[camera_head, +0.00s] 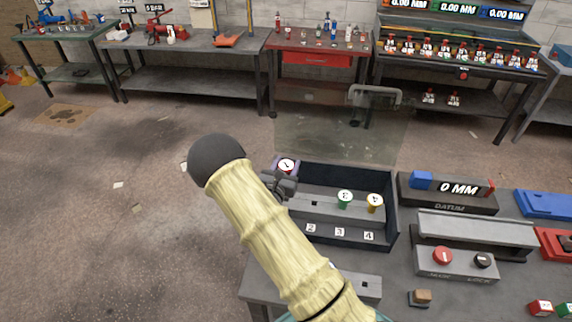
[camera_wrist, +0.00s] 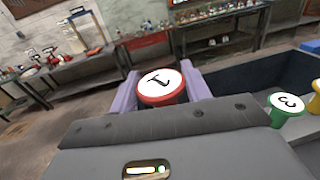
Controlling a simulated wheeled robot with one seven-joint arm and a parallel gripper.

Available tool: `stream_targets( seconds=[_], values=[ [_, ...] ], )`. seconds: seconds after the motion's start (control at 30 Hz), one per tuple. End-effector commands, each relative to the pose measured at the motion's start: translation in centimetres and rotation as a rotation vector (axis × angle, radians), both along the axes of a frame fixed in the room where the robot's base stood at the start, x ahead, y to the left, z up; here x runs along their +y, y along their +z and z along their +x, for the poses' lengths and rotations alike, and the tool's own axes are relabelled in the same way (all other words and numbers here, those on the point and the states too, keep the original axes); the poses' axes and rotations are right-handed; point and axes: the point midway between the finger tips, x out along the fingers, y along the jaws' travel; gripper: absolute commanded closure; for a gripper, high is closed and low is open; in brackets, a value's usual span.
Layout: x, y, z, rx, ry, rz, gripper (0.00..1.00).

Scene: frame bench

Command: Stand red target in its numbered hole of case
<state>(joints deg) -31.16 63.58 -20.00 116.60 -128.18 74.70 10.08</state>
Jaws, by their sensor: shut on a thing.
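The red target (camera_wrist: 162,88) has a white top marked 1. My gripper (camera_head: 286,168) is shut on it, with a purple finger on each side in the wrist view. It is at the left back part of the dark case (camera_head: 393,215); its lower end is hidden, so I cannot tell whether it is in a hole. The green target (camera_head: 345,198) marked 3 and the yellow target (camera_head: 375,203) marked 4 stand in the case. An empty hole (camera_head: 315,203) shows left of the green one. Labels 2, 3 and 4 show along the front; my arm hides the spot left of them.
The case's clear lid (camera_head: 340,137) stands open behind it. Right of the case are a DATUM block reading 0 MM (camera_head: 450,195) and a grey jack lock unit (camera_head: 455,262). A small brown-topped block (camera_head: 421,297) lies in front. Other benches stand behind, across open floor.

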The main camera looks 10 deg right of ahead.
Motion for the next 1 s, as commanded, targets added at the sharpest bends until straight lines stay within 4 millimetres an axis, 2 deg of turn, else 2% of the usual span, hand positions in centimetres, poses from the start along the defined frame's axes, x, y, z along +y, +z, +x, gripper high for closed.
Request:
stream_targets(
  seconds=[0.17, 0.8, 1.0],
  values=[
    [0.0, -0.4, 0.0, 0.000, 0.000, 0.000, 0.76],
    [0.0, -5.3, 0.0, 0.000, 0.001, 0.000, 0.76],
    [0.0, -5.8, 0.0, 0.000, 0.000, 0.000, 0.76]
  ],
)
